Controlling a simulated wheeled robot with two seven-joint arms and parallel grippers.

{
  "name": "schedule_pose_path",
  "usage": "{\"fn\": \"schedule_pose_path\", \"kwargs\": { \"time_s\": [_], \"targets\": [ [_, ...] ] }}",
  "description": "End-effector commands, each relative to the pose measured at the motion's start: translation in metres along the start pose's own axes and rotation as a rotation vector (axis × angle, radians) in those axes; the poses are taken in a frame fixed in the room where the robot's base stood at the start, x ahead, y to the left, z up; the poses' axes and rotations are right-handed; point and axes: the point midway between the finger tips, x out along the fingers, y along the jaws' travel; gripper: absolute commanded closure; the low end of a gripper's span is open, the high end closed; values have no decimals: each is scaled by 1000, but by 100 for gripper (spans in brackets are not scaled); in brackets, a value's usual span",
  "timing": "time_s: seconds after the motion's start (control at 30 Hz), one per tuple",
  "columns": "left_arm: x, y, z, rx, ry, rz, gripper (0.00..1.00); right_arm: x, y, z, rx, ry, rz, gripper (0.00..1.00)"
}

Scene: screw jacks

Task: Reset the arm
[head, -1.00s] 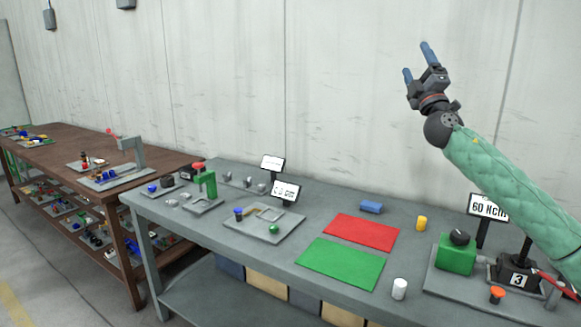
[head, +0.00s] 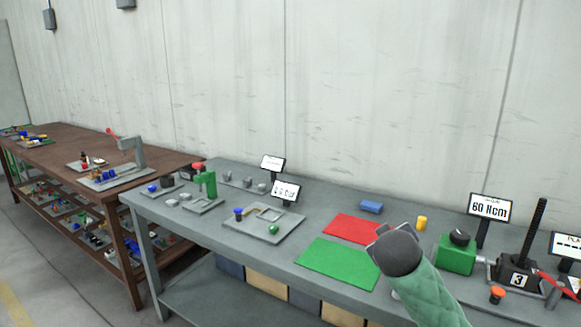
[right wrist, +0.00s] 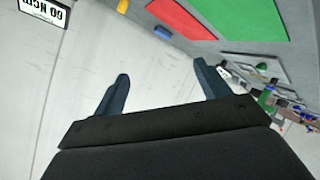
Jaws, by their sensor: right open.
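My right arm (head: 425,295), in a green padded sleeve, comes up from the bottom of the head view, in front of the grey table. Its dark end joint covers part of the red and green mats; the fingers do not show there. In the right wrist view my right gripper (right wrist: 161,76) is open, its two blue-grey fingers wide apart with nothing between them. Behind them is the pale wall. My left gripper is in neither view.
The grey table (head: 240,260) holds a red mat (head: 352,229), a green mat (head: 335,262), a blue block (head: 372,207), a yellow cylinder (head: 421,223), a green box with a knob (head: 457,256) and a screw jack marked 3 (head: 519,275). Open space lies above the table.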

Motion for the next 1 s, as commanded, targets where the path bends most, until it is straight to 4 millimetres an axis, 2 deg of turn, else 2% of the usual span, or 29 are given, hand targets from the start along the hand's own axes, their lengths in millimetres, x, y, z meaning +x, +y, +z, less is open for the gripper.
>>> {"fn": "schedule_pose_path", "kwargs": {
  "time_s": [0.03,0.1,0.4,0.77,1.0],
  "targets": [
    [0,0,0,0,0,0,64,-4,-17,17,13,-26,-46,25],
    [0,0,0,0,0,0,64,-11,-39,37,28,-58,-105,25],
    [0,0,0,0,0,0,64,-45,-114,115,105,-153,-309,25],
    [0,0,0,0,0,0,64,-88,-182,212,204,-305,-454,25],
    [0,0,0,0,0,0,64,-118,-226,284,256,-445,-526,25]
  ]
}}
